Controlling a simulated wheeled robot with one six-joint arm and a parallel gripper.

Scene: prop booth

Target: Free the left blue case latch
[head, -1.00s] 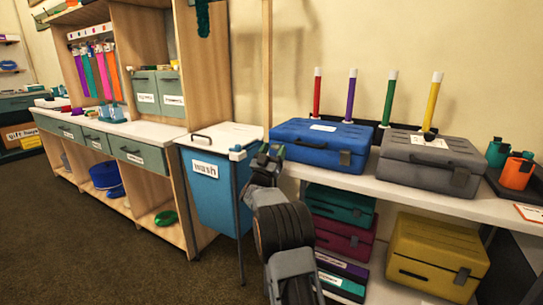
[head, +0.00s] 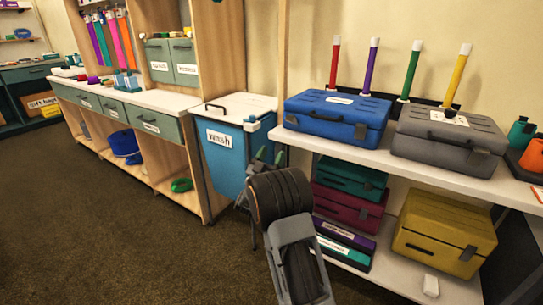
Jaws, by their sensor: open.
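The blue case (head: 335,108) lies closed and flat on the white shelf top. Its left latch (head: 291,118) is a small dark piece on the front face near the left end; it is too small to tell how it is set. Its right latch (head: 361,131) is a dark tab on the front near the right end. My gripper (head: 268,158) is open, in front of the wash bin, left of the blue case and lower than it in the picture. It is apart from the case, and its jaws look empty. My arm partly hides the gripper.
A grey case (head: 450,135) sits right of the blue one, with coloured tubes behind. The wash bin (head: 225,150) stands left of the shelf top (head: 420,170). Below are green, maroon and yellow (head: 443,233) cases and a small white block (head: 431,286). Carpet is clear at left.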

